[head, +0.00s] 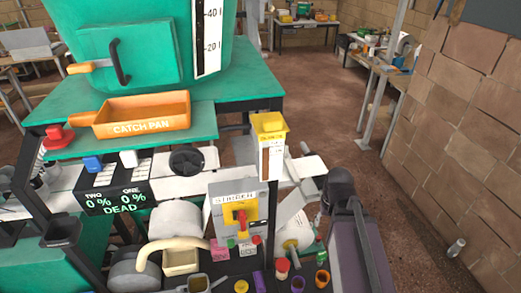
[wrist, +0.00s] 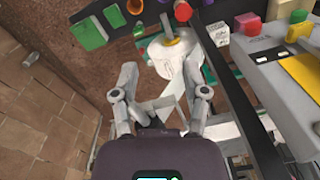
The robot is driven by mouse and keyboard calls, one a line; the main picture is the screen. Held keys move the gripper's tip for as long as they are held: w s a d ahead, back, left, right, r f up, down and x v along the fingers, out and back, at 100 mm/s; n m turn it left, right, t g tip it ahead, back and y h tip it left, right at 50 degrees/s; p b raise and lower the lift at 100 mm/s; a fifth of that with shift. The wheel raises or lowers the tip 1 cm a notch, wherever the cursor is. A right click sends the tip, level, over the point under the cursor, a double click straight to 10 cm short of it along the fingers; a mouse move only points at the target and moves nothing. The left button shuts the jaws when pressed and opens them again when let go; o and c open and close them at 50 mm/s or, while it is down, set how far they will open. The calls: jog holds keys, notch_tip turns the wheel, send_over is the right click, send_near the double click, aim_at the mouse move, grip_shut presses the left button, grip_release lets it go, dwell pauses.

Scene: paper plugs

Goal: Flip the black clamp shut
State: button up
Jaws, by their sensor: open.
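A curved black clamp (head: 119,63) stands out from the square green door (head: 145,60) of the large green tank in the head view. A grey lever with an orange grip (head: 80,68) lies beside it, pointing left. I cannot tell for sure how the clamp is hinged. My gripper (wrist: 162,76) is open and empty in the wrist view, its two grey fingers spread apart. It is far from the clamp, low on the right side of the bench. The clamp is not in the wrist view.
An orange catch pan (head: 145,114) sits on the green shelf below the door. A grey box with a red switch (head: 240,216), a yellow-topped post (head: 269,130) and several small coloured pots stand on the right. A white roll (wrist: 170,54) lies ahead of my fingers. Open floor lies right, before a brick wall.

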jog(key=w+a+m+g+y+b, duration=0.1)
jog(key=w+a+y+b, duration=0.25)
jog(key=w, duration=0.45)
jog(key=w+a+m+g+y+b, duration=0.1)
jog(key=w+a+m+y+b, duration=0.1)
jog(key=w+a+y, duration=0.45)
jog(key=w+d+r+g+y+b, duration=0.1)
jog(key=w+r+y+b, duration=0.1)
jog(key=w, duration=0.5)
jog(key=w+d+r+g+y+b, duration=0.1)
jog(key=w+r+g+y+b, duration=0.1)
jog(key=w+r+y, duration=0.3)
jog(key=w+r, duration=0.1)
jog(key=w, duration=0.1)
jog(key=shift+w+r, duration=0.3)
jog(key=shift+w, duration=0.05)
jog(key=shift+a, duration=0.15)
jog(key=x, duration=1.3)
jog(key=shift+s+a, duration=0.15)
jog(key=shift+a, duration=0.1)
